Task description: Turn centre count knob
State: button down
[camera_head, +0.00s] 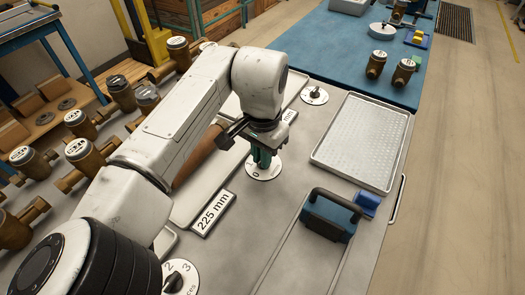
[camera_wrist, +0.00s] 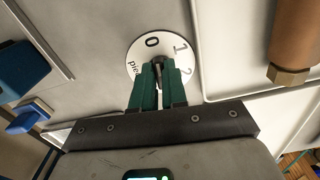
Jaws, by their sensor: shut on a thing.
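The centre count knob (camera_wrist: 159,73) is a small dark knob on a round white dial marked 0, 1 and 2 (camera_wrist: 170,42). Its dial (camera_head: 267,174) also shows in the head view, on the grey bench top. My gripper (camera_wrist: 158,70) has green fingers and points down at the dial. The fingers are closed on the knob from both sides and hide most of it. In the wrist view the 0 is just beyond the fingertips, with 1 and 2 to its right. Which number the knob points to cannot be told. In the head view my gripper (camera_head: 262,160) covers the knob.
A second dial with a black knob (camera_head: 315,94) lies farther back, and a third dial (camera_head: 182,279) is at the front left. A 225 mm plate (camera_head: 213,213), a grey tray (camera_head: 330,162) and a blue black-handled block (camera_head: 329,220) stand nearby. Brass meters (camera_head: 85,155) line the left.

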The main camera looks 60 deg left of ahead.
jog(key=m+p, duration=0.3)
jog(key=m, duration=0.4)
jog(key=m+p, duration=0.1)
jog(key=m, duration=0.2)
jog(key=shift+a+m, duration=0.2)
jog(key=shift+m, duration=0.1)
jog(key=shift+f, duration=0.1)
dwell(0.3)
jog(key=c, duration=1.2)
grip_release()
jog(key=shift+o, duration=0.2)
notch_tip(320, 180, up, 11)
jog(key=shift+b, duration=0.35)
